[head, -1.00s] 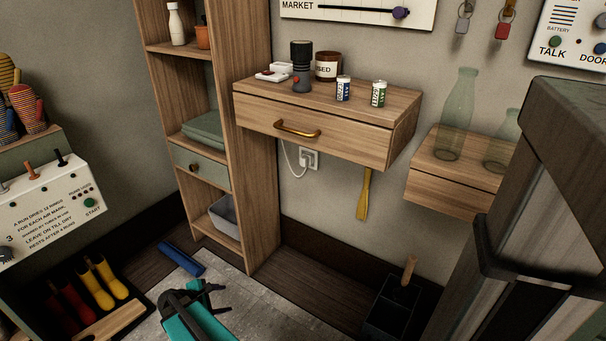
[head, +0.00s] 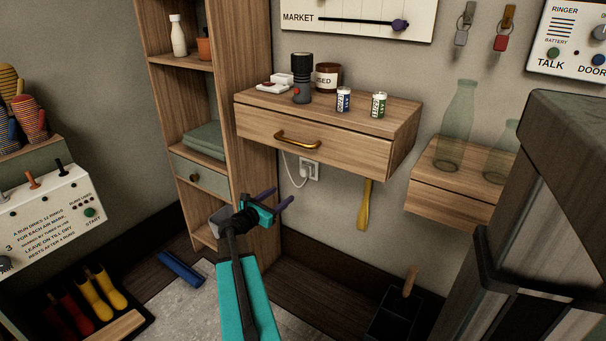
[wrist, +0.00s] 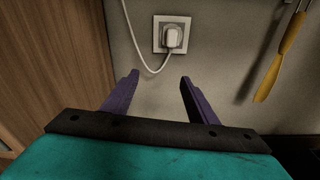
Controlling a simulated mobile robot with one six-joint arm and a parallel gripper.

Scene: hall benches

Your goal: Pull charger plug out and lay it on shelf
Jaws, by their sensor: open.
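The white charger plug (wrist: 172,38) sits in a square wall socket (wrist: 159,46) in the wrist view, with a white cord (wrist: 137,48) looping up to the left. In the head view the plug (head: 305,170) is just under the wooden drawer shelf (head: 325,153). My gripper (head: 283,198) is raised in front of the wall, below and left of the plug. In the wrist view my gripper (wrist: 158,84) is open and empty, its two purple fingers apart and below the plug, not touching it.
A yellow tool (head: 364,206) hangs right of the socket. A tall wooden cabinet (head: 250,100) stands left.

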